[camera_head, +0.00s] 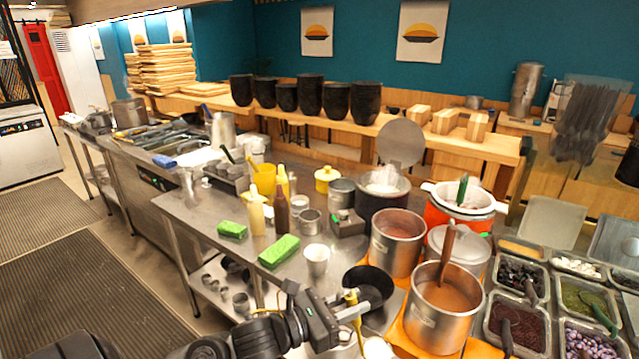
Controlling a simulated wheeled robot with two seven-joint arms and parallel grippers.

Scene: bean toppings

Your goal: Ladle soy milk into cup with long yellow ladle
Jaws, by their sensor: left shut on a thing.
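My left gripper (338,312) comes in from the bottom and is shut on the yellow ladle (352,298), whose yellow handle shows upright between the fingers. The ladle's lower end is hidden or hard to make out. A white cup (316,262) stands upright on the steel table, just behind and left of the gripper, apart from it. A steel pot with tan-brown liquid (447,299) and a brown ladle in it stands to the right. Another steel pot with brownish liquid (397,228) stands behind it. I cannot tell which liquid is the soy milk. My right gripper is not in view.
Green sponges (279,251), sauce bottles (256,212) and a steel cup (310,222) stand on the steel table (190,222). Topping trays (516,325) fill the right side. An orange container (461,205) stands behind the pots.

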